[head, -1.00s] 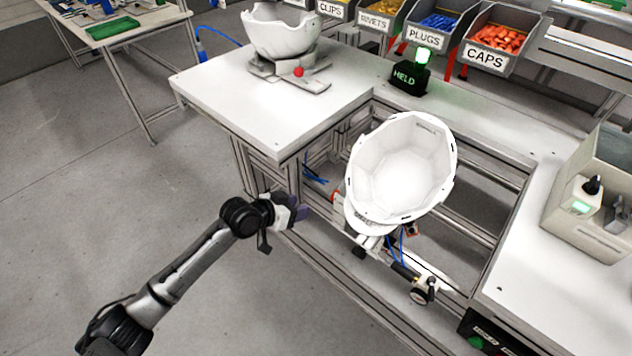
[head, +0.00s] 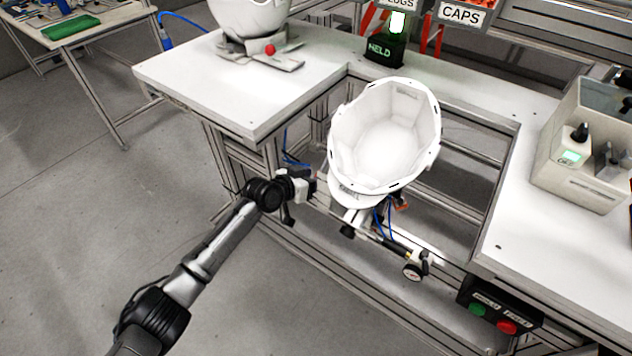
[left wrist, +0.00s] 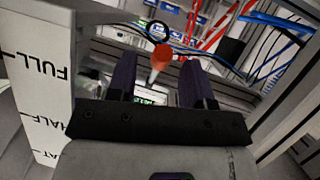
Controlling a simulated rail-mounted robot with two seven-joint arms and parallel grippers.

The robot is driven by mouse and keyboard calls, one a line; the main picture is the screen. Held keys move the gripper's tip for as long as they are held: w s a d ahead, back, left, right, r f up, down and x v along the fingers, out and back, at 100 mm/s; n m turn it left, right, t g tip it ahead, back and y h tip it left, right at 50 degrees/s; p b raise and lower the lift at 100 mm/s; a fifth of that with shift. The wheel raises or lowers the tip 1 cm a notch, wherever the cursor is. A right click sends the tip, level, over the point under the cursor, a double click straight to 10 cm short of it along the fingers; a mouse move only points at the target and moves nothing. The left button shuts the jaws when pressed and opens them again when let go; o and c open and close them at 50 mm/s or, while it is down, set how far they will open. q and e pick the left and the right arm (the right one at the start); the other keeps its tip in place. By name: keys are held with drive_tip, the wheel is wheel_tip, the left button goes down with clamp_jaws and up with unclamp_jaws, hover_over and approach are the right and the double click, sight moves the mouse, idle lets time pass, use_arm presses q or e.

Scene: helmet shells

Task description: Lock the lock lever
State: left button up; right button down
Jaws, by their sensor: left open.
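The lever with an orange-red knob (left wrist: 161,54) and a pale shaft shows in the left wrist view, between the two dark fingers of my left gripper (left wrist: 157,80). The fingers stand open, one on each side, with gaps; no grip on it shows. In the head view my left gripper (head: 312,185) is beside the front left of the fixture under the white helmet shell (head: 385,140). The shell sits open side up and tilted. The lever is not clear in the head view, where the gripper and shell crowd that spot. My right gripper is not in view.
A second shell (head: 250,15) on a stand with a red knob (head: 270,48) is on the left table (head: 230,90). A lit HELD box (head: 385,50) stands behind. A gauge (head: 412,272) and a button box (head: 495,312) are at the front. Frame rails surround the fixture.

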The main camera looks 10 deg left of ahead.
use_arm(q)
drive_tip(key=shift+b+x, duration=0.35)
drive_tip(key=shift+x, duration=0.5)
drive_tip(key=shift+f, duration=0.1)
clamp_jaws()
